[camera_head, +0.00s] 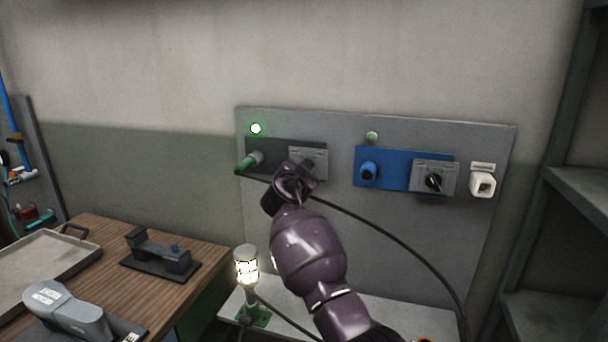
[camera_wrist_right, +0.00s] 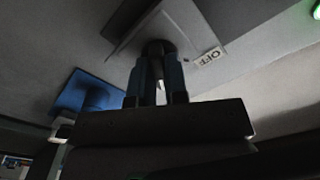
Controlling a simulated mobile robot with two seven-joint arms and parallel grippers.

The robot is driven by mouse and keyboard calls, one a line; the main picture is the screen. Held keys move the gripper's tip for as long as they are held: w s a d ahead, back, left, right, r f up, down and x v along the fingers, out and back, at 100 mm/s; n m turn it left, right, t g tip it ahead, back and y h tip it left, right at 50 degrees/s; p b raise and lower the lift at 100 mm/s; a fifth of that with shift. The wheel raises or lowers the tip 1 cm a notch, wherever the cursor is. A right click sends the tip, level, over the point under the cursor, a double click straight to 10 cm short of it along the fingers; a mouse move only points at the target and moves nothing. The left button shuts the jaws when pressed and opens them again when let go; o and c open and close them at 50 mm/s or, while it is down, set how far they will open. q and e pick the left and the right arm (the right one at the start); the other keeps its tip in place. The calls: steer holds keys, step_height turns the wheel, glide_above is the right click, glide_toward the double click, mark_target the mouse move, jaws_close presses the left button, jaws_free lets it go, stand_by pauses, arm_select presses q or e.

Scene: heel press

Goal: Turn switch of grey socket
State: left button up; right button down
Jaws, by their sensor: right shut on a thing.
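My right gripper (camera_head: 300,170) is at this plate and hides the knob in the head view. In the right wrist view the gripper (camera_wrist_right: 155,85) is shut on the dark switch knob (camera_wrist_right: 157,50), below a plate with an "OFF" label (camera_wrist_right: 208,57). The knob's exact angle is hard to tell. A green light (camera_head: 256,128) glows above the socket. My left gripper is not in view.
A blue socket (camera_head: 368,170) with its own switch (camera_head: 433,181) is to the right, and a white holder (camera_head: 482,184) beyond it. A black cable (camera_head: 400,236) hangs across the panel. A lit lamp (camera_head: 247,268) stands below. A wooden table (camera_head: 205,255) is at left.

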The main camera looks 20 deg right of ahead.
steer(key=shift+n+b, duration=1.2)
steer(key=shift+n, duration=5.6)
steer(key=c, duration=1.1)
jaws_free()
steer(key=shift+c, duration=0.2)
